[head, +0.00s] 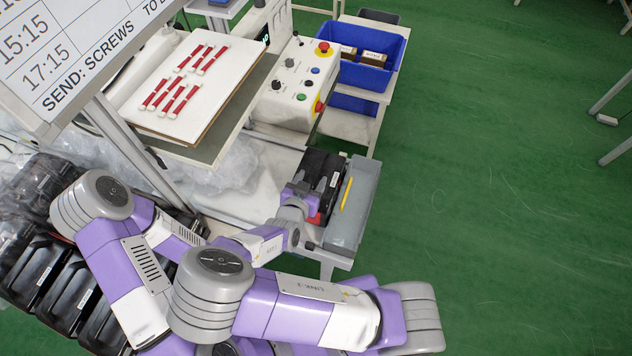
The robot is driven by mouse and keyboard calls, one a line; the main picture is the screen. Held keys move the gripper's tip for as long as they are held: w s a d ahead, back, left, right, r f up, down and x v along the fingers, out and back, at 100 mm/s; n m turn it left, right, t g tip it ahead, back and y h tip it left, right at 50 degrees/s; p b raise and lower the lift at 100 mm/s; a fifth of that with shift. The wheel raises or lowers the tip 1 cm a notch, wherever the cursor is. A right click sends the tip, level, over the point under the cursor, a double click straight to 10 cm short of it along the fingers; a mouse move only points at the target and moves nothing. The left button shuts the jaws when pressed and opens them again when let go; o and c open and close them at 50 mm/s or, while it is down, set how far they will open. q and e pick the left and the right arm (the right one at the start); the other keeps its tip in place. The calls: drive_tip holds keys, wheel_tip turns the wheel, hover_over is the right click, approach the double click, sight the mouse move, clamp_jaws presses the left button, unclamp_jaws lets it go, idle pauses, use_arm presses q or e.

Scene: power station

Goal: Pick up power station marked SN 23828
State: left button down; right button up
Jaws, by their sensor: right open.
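A black power station (322,163) stands on the bench beside the grey tray, with a small red part showing low near my gripper. A small pale label shows on it, too small to read, so I cannot tell whether it is SN 23828. My right gripper (326,184) is open over the near part of this black unit, its fingers pointing toward it. I cannot tell whether they touch it, and the gripper hides part of the unit. Several more black units (72,290) with pale labels stand at the lower left, some under clear plastic. My left gripper does not show.
A grey tray (365,185) with a yellow pen is at the bench's right edge. Behind are a control box (297,85) with buttons, a white board (195,85) with red-and-white pieces, and a blue bin (372,72). A printed sign (75,45) fills the upper left. Green floor is clear at right.

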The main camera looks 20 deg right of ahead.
sight(315, 170)
drive_tip(key=x, duration=0.5)
drive_tip(key=shift+w+a, duration=0.1)
clamp_jaws()
idle(1.2)
drive_tip(key=shift+w+r, duration=0.15)
drive_tip(key=shift+r, duration=0.1)
